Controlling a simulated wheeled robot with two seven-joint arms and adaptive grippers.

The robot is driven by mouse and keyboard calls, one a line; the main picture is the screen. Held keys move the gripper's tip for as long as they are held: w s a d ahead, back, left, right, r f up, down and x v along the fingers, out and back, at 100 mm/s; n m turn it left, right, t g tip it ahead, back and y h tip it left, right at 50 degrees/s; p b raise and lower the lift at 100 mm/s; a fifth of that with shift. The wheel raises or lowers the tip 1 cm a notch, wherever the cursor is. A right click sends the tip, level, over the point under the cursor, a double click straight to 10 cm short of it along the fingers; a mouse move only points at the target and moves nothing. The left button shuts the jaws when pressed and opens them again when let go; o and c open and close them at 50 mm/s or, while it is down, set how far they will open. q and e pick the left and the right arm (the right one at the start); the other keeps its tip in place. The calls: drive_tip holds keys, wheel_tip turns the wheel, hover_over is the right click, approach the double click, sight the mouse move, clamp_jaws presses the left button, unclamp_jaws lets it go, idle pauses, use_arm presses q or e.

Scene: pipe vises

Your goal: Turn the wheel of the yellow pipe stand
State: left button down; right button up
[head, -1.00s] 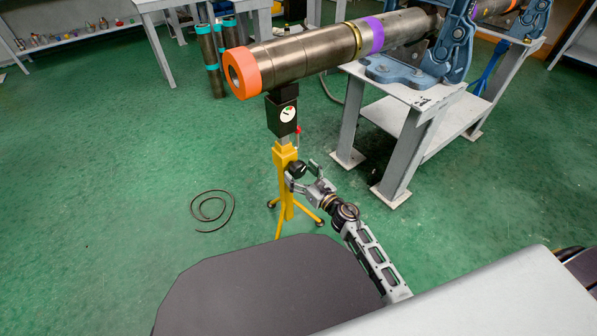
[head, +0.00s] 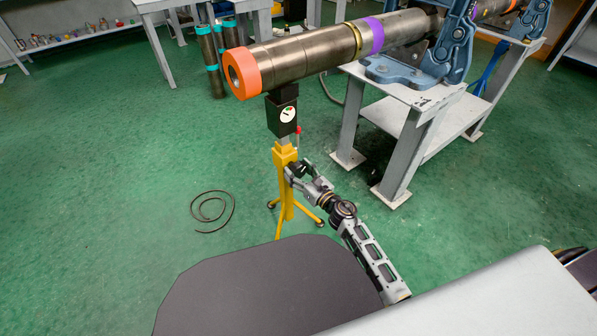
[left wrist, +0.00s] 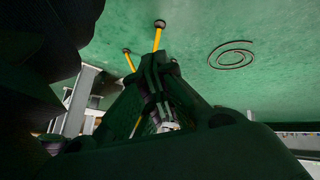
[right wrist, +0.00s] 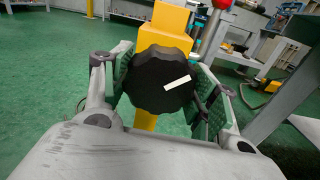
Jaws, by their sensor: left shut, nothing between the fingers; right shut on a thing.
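The yellow pipe stand (head: 285,165) stands on the floor on splayed legs. Its black head with a round dial (head: 288,115) is beneath the pipe's orange end. The wheel (right wrist: 150,75) is a black knob with a white stripe, facing the camera in the right wrist view. My right gripper (head: 297,174) is shut on the wheel, with one finger pad at each side. In the left wrist view my left gripper (left wrist: 155,85) is shut and empty, away from the wheel; it does not show in the head view. Yellow legs (left wrist: 158,38) show beyond it.
A grey pipe (head: 310,52) runs from the stand to a blue vise (head: 455,45) on a grey table (head: 425,115). A red-topped lever (right wrist: 221,5) rises beside the stand. A dark cable coil (head: 212,210) lies on the green floor to the left.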

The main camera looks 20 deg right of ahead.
use_arm(q)
drive_tip(key=shift+w+r, duration=0.4)
drive_tip(key=shift+w, duration=0.05)
use_arm(e)
drive_tip(key=shift+m, duration=0.4)
